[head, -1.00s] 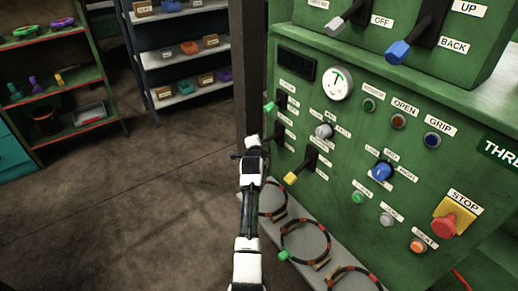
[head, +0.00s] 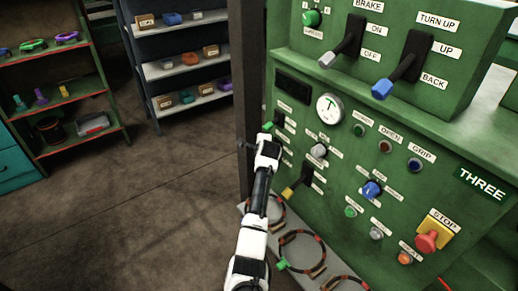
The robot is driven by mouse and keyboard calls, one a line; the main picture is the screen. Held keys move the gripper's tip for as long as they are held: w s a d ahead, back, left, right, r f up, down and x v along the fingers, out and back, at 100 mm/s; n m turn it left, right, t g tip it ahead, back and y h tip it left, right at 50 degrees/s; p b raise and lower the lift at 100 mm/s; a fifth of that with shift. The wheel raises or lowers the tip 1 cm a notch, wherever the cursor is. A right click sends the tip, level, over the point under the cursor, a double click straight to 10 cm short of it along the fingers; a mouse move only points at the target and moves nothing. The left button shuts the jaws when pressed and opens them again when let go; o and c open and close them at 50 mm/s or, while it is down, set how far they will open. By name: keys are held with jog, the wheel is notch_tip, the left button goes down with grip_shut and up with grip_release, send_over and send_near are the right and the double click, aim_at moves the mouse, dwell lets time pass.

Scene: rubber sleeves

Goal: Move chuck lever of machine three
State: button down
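The green control panel of machine three (head: 330,185), marked THREE, fills the right side. Two small levers sit near its left edge: a green-tipped lever (head: 268,127) and a yellow-tipped lever (head: 289,192). On the upper box are a pale-tipped lever (head: 328,60) beside the BRAKE, ON and OFF labels, and a blue-tipped lever (head: 383,88) beside TURN UP, UP and BACK. I cannot read a chuck label. My gripper (head: 262,146) is at the panel's left edge, just below the green tip in the picture. Its fingers are too small and hidden to tell open from shut, or any contact.
A dark post (head: 247,70) stands just behind my gripper. Rings (head: 302,232) lie on a pale ledge below the panel. A red stop button (head: 427,241) sits at lower right. Shelves (head: 168,68) with small items stand at the back; the floor at left is clear.

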jog(key=shift+r, duration=0.15)
jog(key=c, duration=1.1)
grip_release()
jog(key=shift+o, duration=0.2)
jog(key=b+v, duration=0.2)
jog(key=v, duration=1.1)
jog(key=shift+s+d, duration=0.15)
jog(key=shift+s, duration=0.15)
jog(key=shift+r, duration=0.15)
